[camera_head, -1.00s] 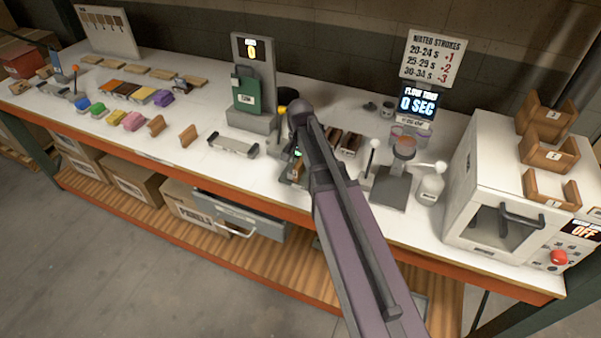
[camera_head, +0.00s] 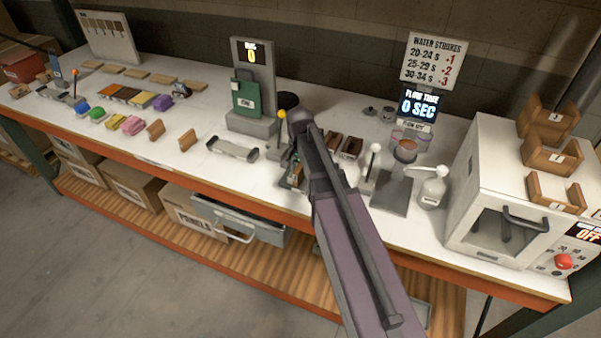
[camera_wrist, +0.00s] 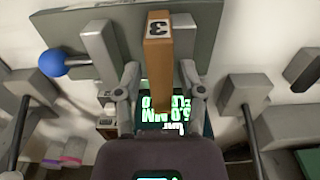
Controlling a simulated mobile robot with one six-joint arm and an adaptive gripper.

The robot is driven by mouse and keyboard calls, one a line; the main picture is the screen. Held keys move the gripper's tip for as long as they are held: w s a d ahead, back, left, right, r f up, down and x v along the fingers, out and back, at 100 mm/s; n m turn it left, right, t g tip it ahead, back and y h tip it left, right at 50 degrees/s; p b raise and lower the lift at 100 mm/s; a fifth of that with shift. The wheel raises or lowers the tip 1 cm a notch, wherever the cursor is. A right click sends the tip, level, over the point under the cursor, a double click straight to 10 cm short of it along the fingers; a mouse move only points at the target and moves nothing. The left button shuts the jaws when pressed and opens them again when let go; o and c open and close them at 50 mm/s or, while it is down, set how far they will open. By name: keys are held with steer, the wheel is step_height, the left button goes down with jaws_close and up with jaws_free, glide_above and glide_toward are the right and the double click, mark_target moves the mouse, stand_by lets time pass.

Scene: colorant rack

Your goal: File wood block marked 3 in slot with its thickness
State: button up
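The wood block marked 3 (camera_wrist: 158,62) stands upright in the wrist view, between two grey jaws (camera_wrist: 102,52) of a gauge. It is close to the right jaw, with a wider gap on the left. A green display (camera_wrist: 172,112) below it appears to read 5.0 MM, upside down. My gripper (camera_wrist: 160,68) is open, with one finger on each side of the block and visible gaps between. In the head view my arm mostly hides the gripper and the block. I cannot make out a thickness slot for certain.
A blue-knobbed lever (camera_wrist: 52,62) sits left of the gauge in the wrist view. In the head view a green-fronted scale (camera_head: 247,98) stands behind left, and a stand with a cup (camera_head: 405,150) and a white oven (camera_head: 490,190) are to the right. Brown blocks (camera_head: 350,147) stand near my arm.

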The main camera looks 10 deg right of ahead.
mark_target(300, 166)
jaws_close()
steer(key=shift+r, duration=0.15)
step_height(300, 166, up, 10)
steer(key=p, duration=1)
steer(key=shift+f, duration=0.2)
stand_by(0.5)
